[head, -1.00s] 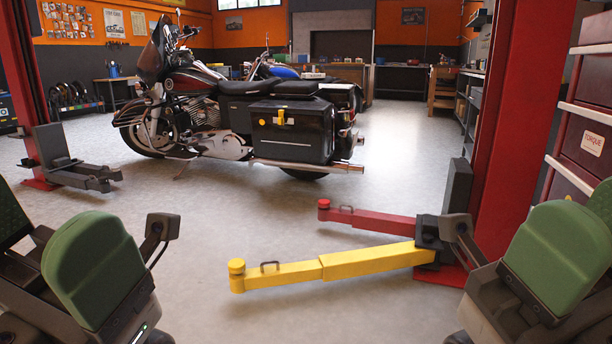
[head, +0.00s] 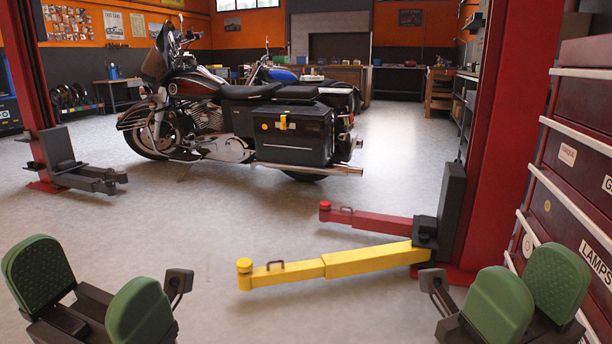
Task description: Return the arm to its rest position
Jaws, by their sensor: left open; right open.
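The yellow lift arm (head: 340,264) reaches left from the foot of the red lift post (head: 508,130), low over the floor. A red lift arm (head: 375,222) lies just behind it, on the same post. My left gripper (head: 88,295) is open and empty at the lower left, its green pads apart. My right gripper (head: 528,296) is open and empty at the lower right, in front of the post foot. Neither gripper touches a lift arm.
A black motorcycle (head: 240,120) with side cases stands behind, left of centre. Another red post (head: 28,90) with a folded dark arm (head: 85,178) is at the left. A red drawer cabinet (head: 580,160) stands close on the right. The middle floor (head: 240,215) is clear.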

